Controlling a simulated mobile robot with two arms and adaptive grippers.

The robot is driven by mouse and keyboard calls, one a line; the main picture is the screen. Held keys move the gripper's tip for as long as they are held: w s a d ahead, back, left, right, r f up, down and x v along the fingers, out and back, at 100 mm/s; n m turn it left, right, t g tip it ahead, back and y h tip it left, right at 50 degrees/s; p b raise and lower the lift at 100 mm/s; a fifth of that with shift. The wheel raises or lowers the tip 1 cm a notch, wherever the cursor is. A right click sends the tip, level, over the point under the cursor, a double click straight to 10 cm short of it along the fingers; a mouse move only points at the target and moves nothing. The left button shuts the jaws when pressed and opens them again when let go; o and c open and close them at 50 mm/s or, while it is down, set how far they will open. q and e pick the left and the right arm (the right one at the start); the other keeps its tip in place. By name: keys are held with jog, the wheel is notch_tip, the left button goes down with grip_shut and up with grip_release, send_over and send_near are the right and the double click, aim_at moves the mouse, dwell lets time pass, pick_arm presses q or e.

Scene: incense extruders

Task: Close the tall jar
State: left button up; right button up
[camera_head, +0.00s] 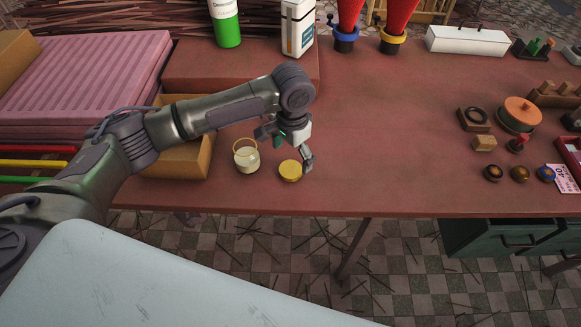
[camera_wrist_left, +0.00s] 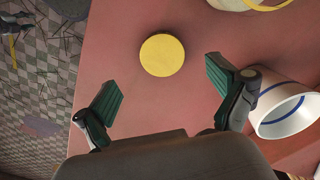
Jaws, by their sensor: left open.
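A glass jar (camera_head: 247,160) with pale contents and a yellow ring at its open top stands upright near the table's front edge. It shows partly at the top right of the left wrist view (camera_wrist_left: 228,4). A round yellow lid (camera_head: 290,171) lies flat on the table just right of the jar, apart from it. It shows whole in the left wrist view (camera_wrist_left: 162,55). My left gripper (camera_head: 292,150) is open and empty above the table, close to the lid. In the left wrist view its spread fingers (camera_wrist_left: 163,92) have the lid ahead of them. My right gripper is out of view.
In the left wrist view a white hollow cylinder with a blue stripe (camera_wrist_left: 287,110) is beside one finger. A cardboard box (camera_head: 182,160) stands left of the jar. The table (camera_head: 400,160) is clear to the right, with small items further right.

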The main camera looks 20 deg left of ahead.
aim_at(290, 169)
pick_arm(q)
jog(key=shift+a+f+p, duration=0.2)
jog(key=shift+f+p, duration=0.4)
jog(key=shift+f, duration=2)
jog(key=c, duration=0.8)
